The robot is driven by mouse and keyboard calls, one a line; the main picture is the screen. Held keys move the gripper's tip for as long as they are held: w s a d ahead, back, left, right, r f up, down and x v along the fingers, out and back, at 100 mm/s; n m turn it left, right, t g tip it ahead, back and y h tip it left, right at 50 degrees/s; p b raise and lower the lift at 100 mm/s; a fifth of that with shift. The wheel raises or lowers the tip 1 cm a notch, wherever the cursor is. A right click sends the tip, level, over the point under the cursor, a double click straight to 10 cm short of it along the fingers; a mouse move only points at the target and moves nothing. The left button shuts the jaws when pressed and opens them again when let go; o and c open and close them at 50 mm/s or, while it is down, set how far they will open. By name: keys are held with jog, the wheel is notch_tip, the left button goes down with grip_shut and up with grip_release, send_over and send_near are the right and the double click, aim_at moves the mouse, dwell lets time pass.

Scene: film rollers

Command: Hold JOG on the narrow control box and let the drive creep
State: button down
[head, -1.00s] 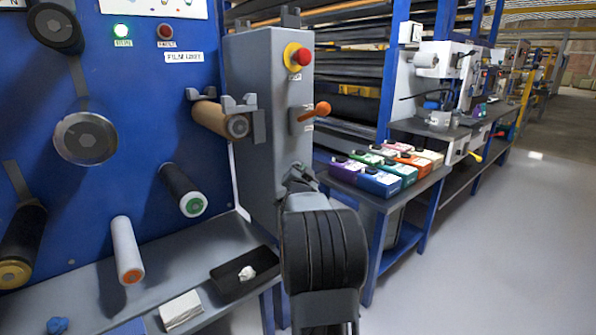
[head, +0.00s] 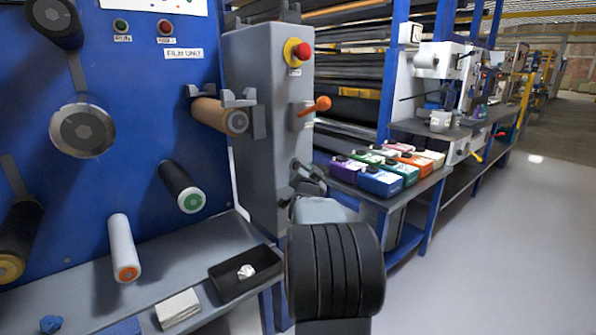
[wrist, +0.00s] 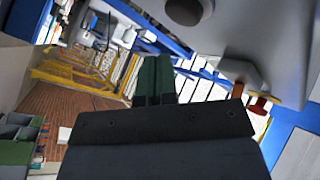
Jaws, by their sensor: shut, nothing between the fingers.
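The narrow grey control box (head: 262,120) stands at the right end of the blue film unit. On its right face are a red stop button (head: 300,51) on a yellow ring and an orange lever (head: 318,105). My gripper (head: 297,168) is low beside that face, mostly hidden by my own arm. In the wrist view my gripper's dark green fingers (wrist: 153,72) are shut with nothing between them. A dark round button (wrist: 184,9) on the grey box lies beyond and right of the fingertips, apparently apart from them. I cannot read its label.
The blue panel (head: 130,70) carries several rollers and two small lamps, green (head: 120,25) and red (head: 164,26), both unlit. A black tray (head: 245,272) lies on the ledge below. A bench (head: 390,195) with coloured boxes stands right of the control box. The floor at right is clear.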

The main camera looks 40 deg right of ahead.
jog(key=shift+s+a+b, duration=0.1)
jog(key=shift+s+b, duration=0.85)
jog(key=shift+s, duration=0.75)
jog(key=w+a+r+n+g+y+p, duration=0.1)
jog(key=a+r+n+y+p, duration=0.35)
jog(key=a+p, duration=0.55)
jog(key=w+a+r+n+y+p, duration=0.1)
jog(key=a+r+n+y+p, duration=0.5)
jog(key=a, duration=0.5)
jog(key=s+a+r+n+g+y+p, duration=0.1)
jog(key=s+a+n+g+y+p, duration=0.1)
jog(key=s+a+p, duration=0.6)
jog(key=s+a+r+n+g+y+p, duration=0.2)
jog(key=s+a+n+g+p, duration=0.3)
jog(key=s+a+p, duration=0.3)
jog(key=shift+s+a+g+p, duration=0.3)
jog(key=shift+a+g+p, duration=0.4)
jog(key=shift+a, duration=0.55)
